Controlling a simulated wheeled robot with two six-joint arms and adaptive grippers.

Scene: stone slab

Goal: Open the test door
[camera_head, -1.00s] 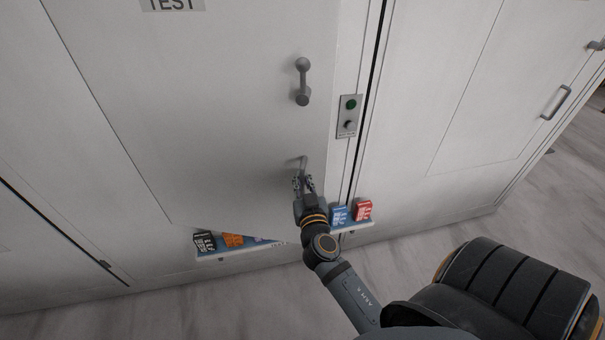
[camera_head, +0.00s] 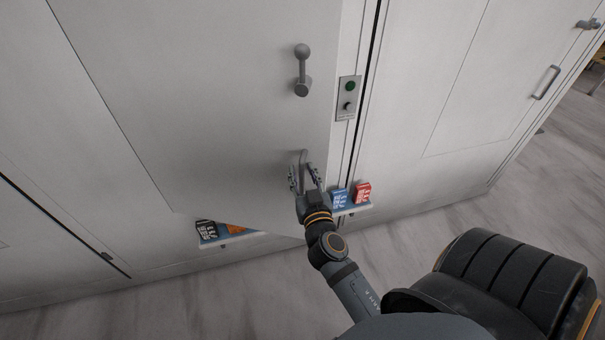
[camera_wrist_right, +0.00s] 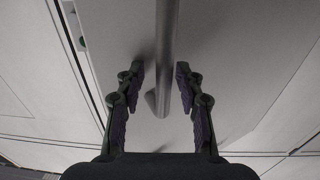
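The test door (camera_head: 210,110) is a pale grey panel in the head view, standing slightly ajar, with its lower right corner out in front of the shelf below. A vertical bar handle (camera_head: 303,156) is low on its right side. My right gripper (camera_head: 305,172) is open at the bar handle. In the right wrist view, the bar handle (camera_wrist_right: 166,50) runs between the two fingers (camera_wrist_right: 160,88), with a gap on each side. My left gripper is out of view.
A panel with a green button (camera_head: 348,98) is right of the door. Small boxes, including a blue one (camera_head: 338,197) and a red one (camera_head: 362,193), are on a low shelf (camera_head: 228,239) partly hidden by the door. The floor (camera_head: 420,235) in front is clear.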

